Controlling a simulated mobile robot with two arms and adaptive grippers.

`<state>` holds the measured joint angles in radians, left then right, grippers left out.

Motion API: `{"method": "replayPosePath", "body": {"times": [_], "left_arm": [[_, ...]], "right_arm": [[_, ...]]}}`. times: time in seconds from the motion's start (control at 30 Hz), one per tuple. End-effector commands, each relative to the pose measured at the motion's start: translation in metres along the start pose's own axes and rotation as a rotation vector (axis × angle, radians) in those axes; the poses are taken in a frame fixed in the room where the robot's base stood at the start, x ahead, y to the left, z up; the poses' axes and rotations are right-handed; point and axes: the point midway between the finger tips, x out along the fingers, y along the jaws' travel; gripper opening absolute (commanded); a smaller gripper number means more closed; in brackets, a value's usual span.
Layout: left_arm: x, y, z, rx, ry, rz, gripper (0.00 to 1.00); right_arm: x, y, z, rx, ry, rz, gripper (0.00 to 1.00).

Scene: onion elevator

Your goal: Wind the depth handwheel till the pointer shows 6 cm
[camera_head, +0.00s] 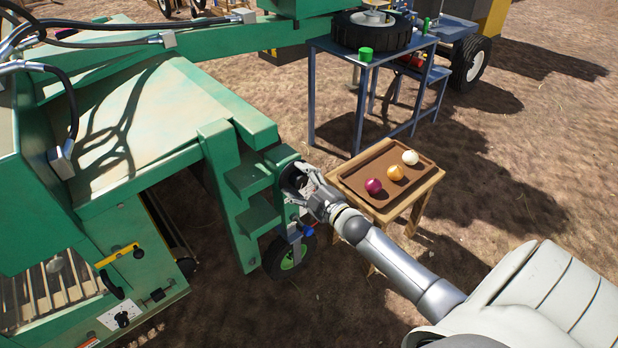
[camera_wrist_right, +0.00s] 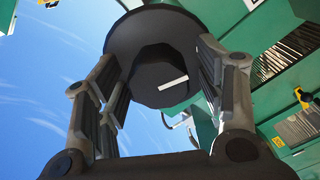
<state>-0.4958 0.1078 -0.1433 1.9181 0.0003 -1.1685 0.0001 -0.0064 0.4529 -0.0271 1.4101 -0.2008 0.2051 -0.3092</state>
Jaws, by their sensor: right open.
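The depth handwheel appears as a dark round wheel (camera_head: 291,178) on the green machine's stepped end in the head view. It is partly hidden by my right gripper (camera_head: 306,186). In the right wrist view the black wheel (camera_wrist_right: 150,32) with its thick hub and a white mark fills the upper middle. The fingers of my right gripper (camera_wrist_right: 160,68) stand open on either side of the hub; I cannot tell whether they touch it. The pointer and its reading cannot be made out. My left gripper is not in view.
A wooden stand (camera_head: 421,201) with a brown tray (camera_head: 352,181) holding a purple, an orange and a white onion is just right of my gripper. A blue metal table (camera_head: 350,130) stands behind. A small wheel (camera_head: 283,258) is below. Green steps (camera_head: 247,180) lie left.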

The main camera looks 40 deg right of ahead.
Motion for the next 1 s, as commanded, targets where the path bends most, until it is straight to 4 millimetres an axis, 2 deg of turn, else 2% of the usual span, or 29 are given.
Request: {"method": "replayPosePath", "body": {"times": [0.17, 0.4, 0.6, 0.8, 1.0], "left_arm": [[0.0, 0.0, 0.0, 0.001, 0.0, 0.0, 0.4], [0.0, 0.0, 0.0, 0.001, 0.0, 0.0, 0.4], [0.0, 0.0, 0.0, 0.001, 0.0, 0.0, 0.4], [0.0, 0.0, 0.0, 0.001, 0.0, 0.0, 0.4], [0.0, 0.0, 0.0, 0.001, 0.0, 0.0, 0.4]], "right_arm": [[-0.024, -0.001, 0.001, -0.001, -0.002, -0.003, 0.63], [-0.071, -0.002, 0.001, 0.0, -0.003, -0.003, 0.63], [-0.101, -0.001, 0.001, 0.0, -0.003, -0.002, 0.63], [-0.115, 0.0, 0.0, 0.0, -0.001, 0.0, 0.63], [-0.117, 0.0, 0.001, 0.0, -0.001, 0.0, 0.63]]}}
